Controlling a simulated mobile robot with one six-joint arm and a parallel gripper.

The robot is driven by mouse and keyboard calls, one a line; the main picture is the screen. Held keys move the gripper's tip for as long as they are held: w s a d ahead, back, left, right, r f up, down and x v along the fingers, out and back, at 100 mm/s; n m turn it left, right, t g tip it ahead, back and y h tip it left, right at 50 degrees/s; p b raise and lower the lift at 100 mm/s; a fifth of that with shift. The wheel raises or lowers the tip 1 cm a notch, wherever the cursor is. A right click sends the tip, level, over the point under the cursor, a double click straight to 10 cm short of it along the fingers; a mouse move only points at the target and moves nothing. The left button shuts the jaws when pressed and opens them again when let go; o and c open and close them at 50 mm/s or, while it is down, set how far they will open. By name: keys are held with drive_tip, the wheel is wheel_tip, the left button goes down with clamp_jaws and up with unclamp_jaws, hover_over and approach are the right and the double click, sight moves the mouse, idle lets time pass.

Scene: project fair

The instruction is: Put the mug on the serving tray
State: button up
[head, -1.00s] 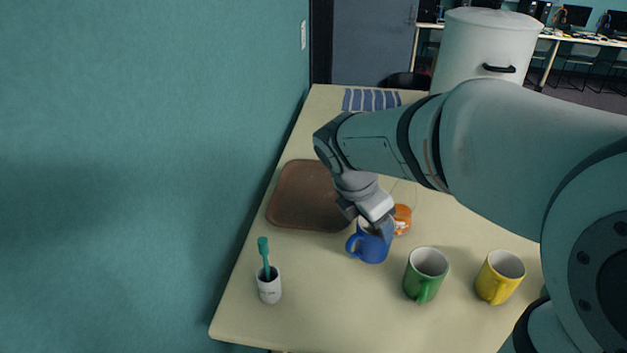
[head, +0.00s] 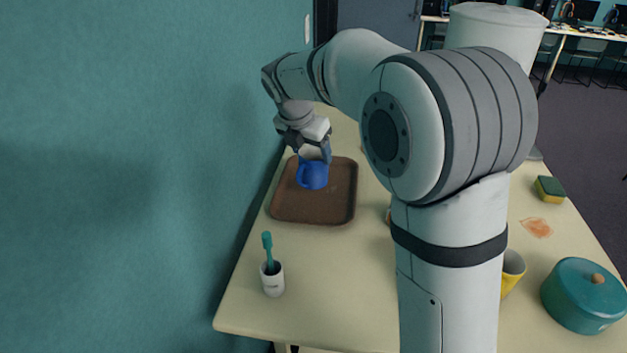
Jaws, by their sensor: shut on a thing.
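The blue mug (head: 311,177) is in my gripper (head: 316,158), which is shut on it from above. The mug is upright, with its handle toward the left. In the picture it lies over the back half of the brown serving tray (head: 300,212). I cannot tell whether its base touches the tray or hangs a little above it. The tray lies flat near the table's left edge and is otherwise empty.
A white cup with a teal toothbrush (head: 272,279) stands in front of the tray. A yellow mug (head: 511,272) is partly hidden by my arm. A teal pot (head: 584,296), a sponge (head: 549,189) and an orange stain (head: 537,228) are at right. A wall borders the left.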

sight(311, 174)
drive_tip(key=shift+f, duration=3.5)
drive_tip(key=shift+f, duration=0.15)
drive_tip(key=o, duration=1.7)
